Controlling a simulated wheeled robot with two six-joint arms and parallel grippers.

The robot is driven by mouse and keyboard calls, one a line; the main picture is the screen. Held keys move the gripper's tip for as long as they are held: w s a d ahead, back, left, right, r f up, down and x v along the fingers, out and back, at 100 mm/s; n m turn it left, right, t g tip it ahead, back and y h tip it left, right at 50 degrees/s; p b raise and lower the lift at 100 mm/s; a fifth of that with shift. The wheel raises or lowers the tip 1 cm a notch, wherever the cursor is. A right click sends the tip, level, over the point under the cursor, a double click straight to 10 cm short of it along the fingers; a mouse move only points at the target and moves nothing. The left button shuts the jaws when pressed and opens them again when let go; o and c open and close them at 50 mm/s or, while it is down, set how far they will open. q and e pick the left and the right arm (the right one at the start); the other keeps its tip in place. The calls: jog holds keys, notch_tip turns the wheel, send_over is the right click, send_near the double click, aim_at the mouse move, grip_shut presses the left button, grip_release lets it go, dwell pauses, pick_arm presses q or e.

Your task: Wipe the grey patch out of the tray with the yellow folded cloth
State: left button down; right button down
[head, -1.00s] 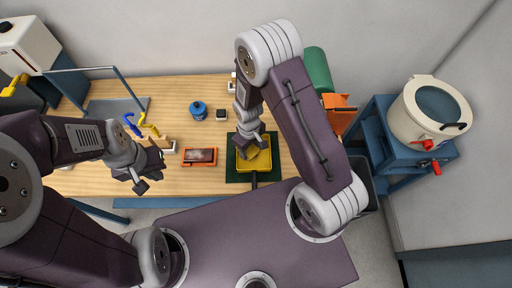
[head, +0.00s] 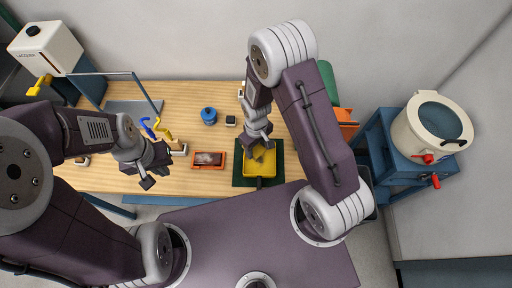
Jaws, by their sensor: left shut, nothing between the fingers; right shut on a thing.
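A yellow tray (head: 247,171) lies on a dark green mat (head: 239,181) on the wooden bench, with a dark handle-like piece at its near edge. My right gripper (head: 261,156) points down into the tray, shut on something. The yellow folded cloth cannot be told apart from the yellow tray; the fingers cover that spot. The grey patch cannot be made out for certain, as grey shapes in the tray merge with the fingers. My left gripper (head: 149,180) is shut and empty, above the bench's left front part.
An orange tray (head: 194,165) with a dark red, pale-smeared inside lies left of the mat. A blue pot (head: 209,116) and a small dark box (head: 231,120) stand behind. Blue and yellow tools (head: 163,130) are at left. A cream drum (head: 433,125) stands at right.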

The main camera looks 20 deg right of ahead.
notch_tip(320, 180, up, 3)
jog(key=p, duration=0.3)
jog(key=shift+f, duration=0.1)
dwell(0.4)
